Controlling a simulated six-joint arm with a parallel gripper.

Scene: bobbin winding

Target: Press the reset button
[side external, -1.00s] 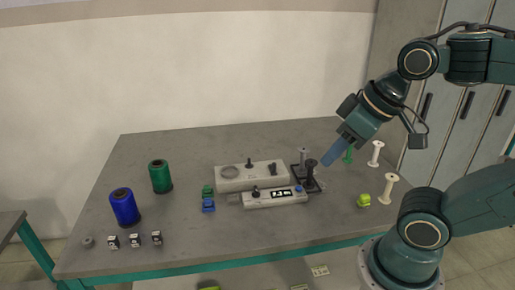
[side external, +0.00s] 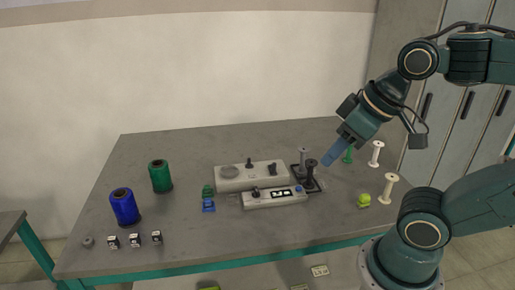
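A small blue button (side external: 299,189) sits at the right end of a pale control box (side external: 262,199) with a display, in the middle of the table. I cannot read any label, so I cannot tell for sure that it is the reset button. My gripper (side external: 327,161) has blue fingers pointing down and left, above and to the right of the box, apart from it. The fingers overlap in this view, so their opening is hidden. I see nothing held in them.
A larger pale machine (side external: 232,178) stands behind the box. Dark upright posts (side external: 310,173) stand close to the button's right. Green (side external: 160,177) and blue (side external: 124,207) spools stand left; white bobbins (side external: 387,189) stand right.

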